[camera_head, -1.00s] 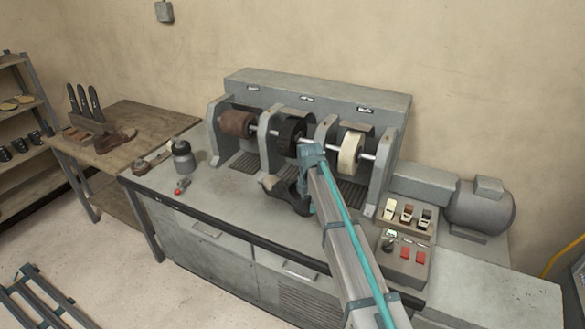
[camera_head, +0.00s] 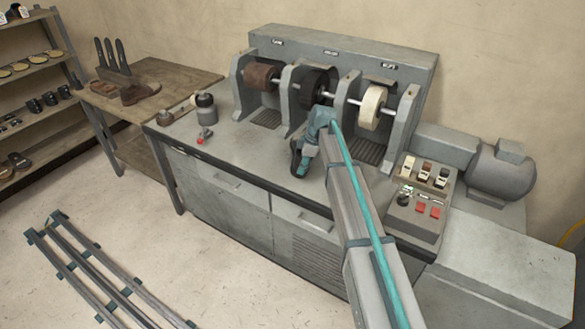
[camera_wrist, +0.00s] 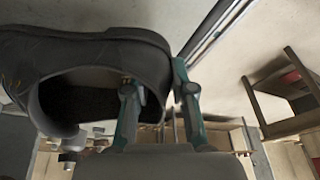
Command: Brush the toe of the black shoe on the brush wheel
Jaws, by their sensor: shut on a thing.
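The brush wheel (camera_head: 311,80) is the dark middle wheel on the grey machine in the head view. The black shoe (camera_head: 295,153) is in front of the machine, over the worktop near its front edge, apart from the wheel. My gripper (camera_head: 303,167) is shut on the shoe. In the wrist view the shoe (camera_wrist: 95,47) fills the upper left. One finger of my gripper (camera_wrist: 156,95) is inside the shoe's opening and the other is outside its wall. The toe is hard to make out in the head view, and my arm hides part of the shoe.
A brown wheel (camera_head: 257,76) is left of the brush and a pale wheel (camera_head: 371,108) right of it, between grey brackets. A control box (camera_head: 418,215) with switches is at right. A grey canister (camera_head: 206,109) stands on the left of the worktop.

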